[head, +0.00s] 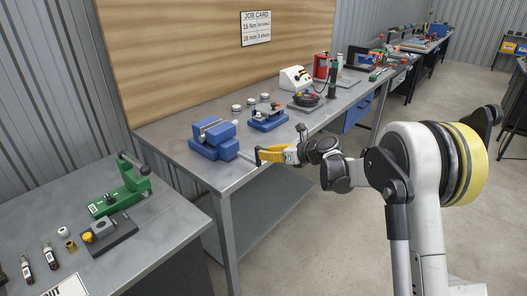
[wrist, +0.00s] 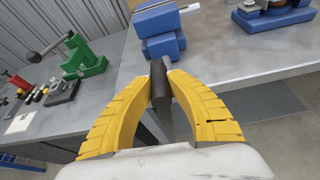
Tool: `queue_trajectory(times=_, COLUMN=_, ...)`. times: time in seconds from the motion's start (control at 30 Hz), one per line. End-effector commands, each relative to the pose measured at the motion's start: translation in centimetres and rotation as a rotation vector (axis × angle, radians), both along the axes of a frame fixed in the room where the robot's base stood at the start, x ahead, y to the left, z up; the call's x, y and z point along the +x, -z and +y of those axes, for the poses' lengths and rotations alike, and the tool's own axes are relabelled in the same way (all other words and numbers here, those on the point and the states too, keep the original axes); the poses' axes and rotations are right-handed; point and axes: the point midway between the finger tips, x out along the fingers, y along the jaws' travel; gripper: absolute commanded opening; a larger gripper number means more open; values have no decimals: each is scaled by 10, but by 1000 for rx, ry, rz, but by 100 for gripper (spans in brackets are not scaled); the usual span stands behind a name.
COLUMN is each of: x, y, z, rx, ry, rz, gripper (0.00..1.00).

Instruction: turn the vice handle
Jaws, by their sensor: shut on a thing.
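The blue vice (head: 214,139) stands near the front left corner of the grey workbench. It also shows at the top of the wrist view (wrist: 160,38). Its handle (head: 258,157) has a dark grip and sticks out past the bench's front edge. My gripper (head: 264,155) has its yellow fingers closed around that handle. In the wrist view the dark handle (wrist: 161,88) stands between the two curved fingers (wrist: 160,80), close under the vice. The fingers hide part of the handle in the head view.
A second bench at left carries a green press (head: 125,190) and small parts. The floor (head: 300,240) before the bench is clear.

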Motion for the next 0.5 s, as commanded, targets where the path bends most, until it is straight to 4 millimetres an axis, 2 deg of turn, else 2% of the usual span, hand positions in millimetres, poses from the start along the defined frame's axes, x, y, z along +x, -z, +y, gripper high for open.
queue_trajectory(times=0.5, x=27, y=7, z=-22, rx=293, ry=0, rz=378, gripper=0)
